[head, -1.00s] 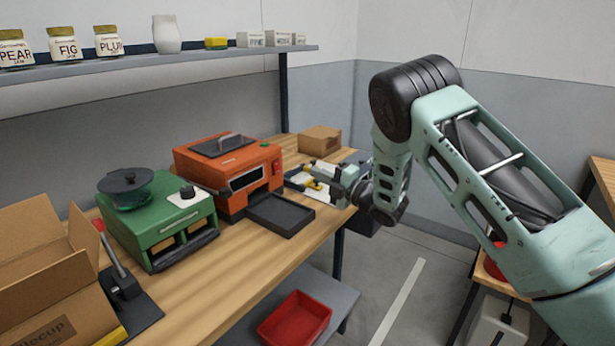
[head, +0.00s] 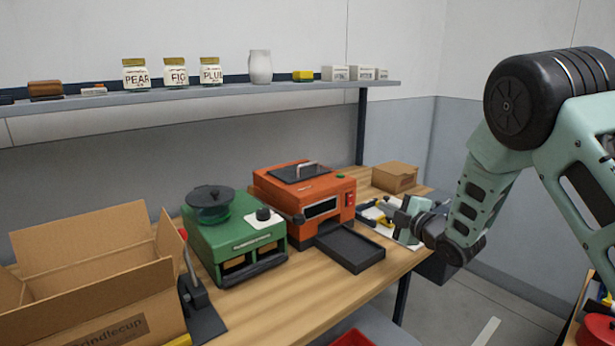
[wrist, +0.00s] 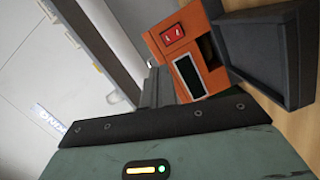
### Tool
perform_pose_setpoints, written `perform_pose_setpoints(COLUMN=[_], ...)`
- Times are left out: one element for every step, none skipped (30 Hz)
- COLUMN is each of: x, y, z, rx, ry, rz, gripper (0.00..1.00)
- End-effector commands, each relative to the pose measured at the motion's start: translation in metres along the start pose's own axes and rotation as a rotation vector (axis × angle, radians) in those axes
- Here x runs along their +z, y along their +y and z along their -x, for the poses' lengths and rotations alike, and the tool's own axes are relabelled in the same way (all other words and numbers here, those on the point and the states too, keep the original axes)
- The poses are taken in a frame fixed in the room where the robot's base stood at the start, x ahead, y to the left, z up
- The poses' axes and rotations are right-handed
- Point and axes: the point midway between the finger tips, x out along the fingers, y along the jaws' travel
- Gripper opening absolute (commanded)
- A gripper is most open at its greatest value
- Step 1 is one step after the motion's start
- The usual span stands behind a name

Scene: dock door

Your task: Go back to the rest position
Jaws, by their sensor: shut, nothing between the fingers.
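My gripper (head: 388,212) is at the right end of the wooden bench, just right of the orange machine (head: 268,186) and its dark tray (head: 350,247). Its fingers point left, toward the orange machine, and look closed with nothing held. White and yellow items lie by the fingers, partly hidden by it. In the wrist view my gripper's dark and teal body fills the lower part, and the orange machine (wrist: 215,35) with its red switch and dark tray (wrist: 268,55) shows beyond.
A green machine (head: 235,237) and an open cardboard box (head: 95,300) stand left on the bench. A small cardboard box (head: 395,177) stands behind my gripper. A shelf (head: 200,97) with several jars runs along the wall. Floor shows at lower right.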

Motion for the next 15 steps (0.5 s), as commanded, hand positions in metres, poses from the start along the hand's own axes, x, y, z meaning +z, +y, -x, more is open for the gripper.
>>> perform_pose_setpoints(x=[-0.020,-0.029,-0.042,-0.053,-0.064,-0.079,-0.091,-0.104,-0.120,-0.133,-0.146,-0.163,-0.175,-0.186,-0.202], y=[0.004,0.003,-0.001,-0.004,-0.008,-0.013,-0.017,-0.022,-0.029,-0.034,-0.039,-0.046,-0.052,-0.057,-0.064], z=[0.002,0.004,0.009,0.013,0.019,0.029,0.037,0.047,0.062,0.074,0.087,0.107,0.123,0.140,0.164], rx=[-0.047,-0.083,-0.132,-0.171,-0.210,-0.263,-0.304,-0.347,-0.405,-0.449,-0.493,-0.554,-0.600,-0.644,-0.703], ry=[-0.043,-0.075,-0.116,-0.146,-0.177,-0.218,-0.248,-0.279,-0.323,-0.357,-0.392,-0.440,-0.478,-0.518,-0.574], rz=[-0.092,-0.149,-0.224,-0.279,-0.334,-0.405,-0.456,-0.504,-0.567,-0.611,-0.652,-0.702,-0.737,-0.769,-0.806], gripper=[0.00,0.00,0.00,0.00,0.00,0.00,0.00,0.00,0.00,0.00,0.00,0.00,0.00,0.00,0.00])
